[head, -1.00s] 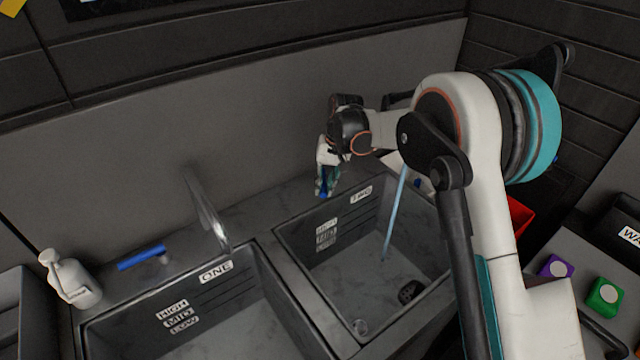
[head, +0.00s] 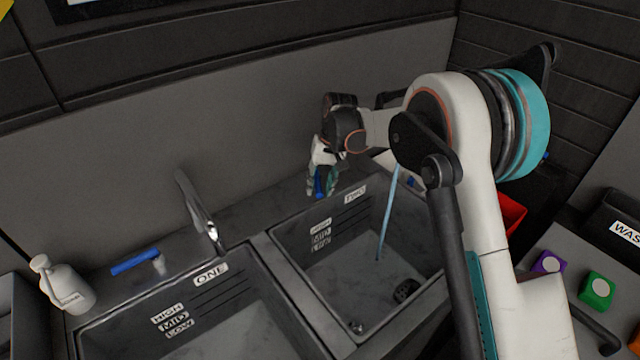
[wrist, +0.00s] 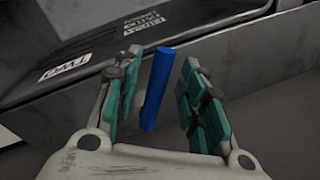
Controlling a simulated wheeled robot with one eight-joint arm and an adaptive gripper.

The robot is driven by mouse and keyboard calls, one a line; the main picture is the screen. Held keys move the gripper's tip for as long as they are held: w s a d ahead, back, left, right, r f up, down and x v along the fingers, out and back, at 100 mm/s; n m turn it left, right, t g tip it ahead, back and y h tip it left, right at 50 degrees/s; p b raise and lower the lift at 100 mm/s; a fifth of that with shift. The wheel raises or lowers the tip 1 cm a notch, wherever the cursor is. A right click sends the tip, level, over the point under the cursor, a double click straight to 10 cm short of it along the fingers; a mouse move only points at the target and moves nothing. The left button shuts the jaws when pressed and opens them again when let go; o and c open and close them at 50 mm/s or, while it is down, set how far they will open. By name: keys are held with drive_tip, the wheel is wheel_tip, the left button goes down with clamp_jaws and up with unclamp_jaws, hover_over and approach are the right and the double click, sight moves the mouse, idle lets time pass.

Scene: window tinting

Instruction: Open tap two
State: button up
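Sink two (head: 345,300), labelled TWO (head: 355,195), is right of sink one. A thin light-blue stream of water (head: 388,215) falls into it in both head frames; its spout is mostly hidden behind my arm. The blue handle of tap two (head: 320,182) is at the sink's back left, and it also shows in the wrist view (wrist: 156,88). My gripper (head: 322,190) is over this handle. In the wrist view my gripper (wrist: 160,95) is open, its teal-padded fingers on either side of the handle, with a visible gap on both sides.
Sink one (head: 225,325) is at left, with its spout (head: 200,210) and blue handle (head: 135,262) behind it. A white bottle (head: 62,288) stands further left. Purple (head: 547,262) and green (head: 597,290) blocks lie at right. The back wall is close behind my gripper.

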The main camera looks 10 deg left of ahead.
wheel_tip(320, 180, up, 12)
drive_tip(key=d, duration=0.2)
drive_tip(key=shift+w, duration=0.4)
drive_tip(key=shift+d+f, duration=0.1)
